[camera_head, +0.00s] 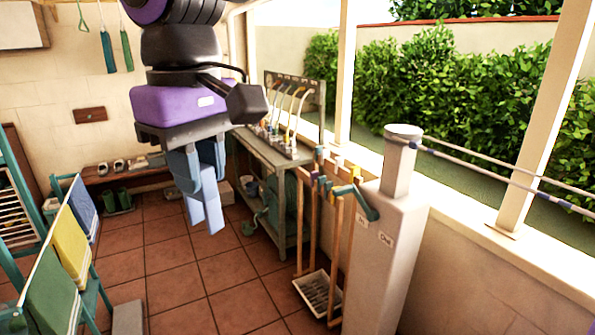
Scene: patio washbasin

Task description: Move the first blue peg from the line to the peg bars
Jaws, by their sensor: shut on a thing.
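My gripper (205,205) hangs in the upper left middle, below its purple wrist, with its blue-grey fingers pointing down over the tiled floor. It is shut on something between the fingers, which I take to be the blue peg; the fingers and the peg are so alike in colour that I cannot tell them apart. Two pale lines (490,160) run right from the grey post (402,165). Small blue, purple and yellow pieces (322,182) sit by a teal bracket (366,207) left of the post; I cannot tell whether these are the peg bars.
A grey-green bench (262,150) with taps stands behind my gripper. A teal rack with green, yellow (70,245) and blue cloths is at left.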

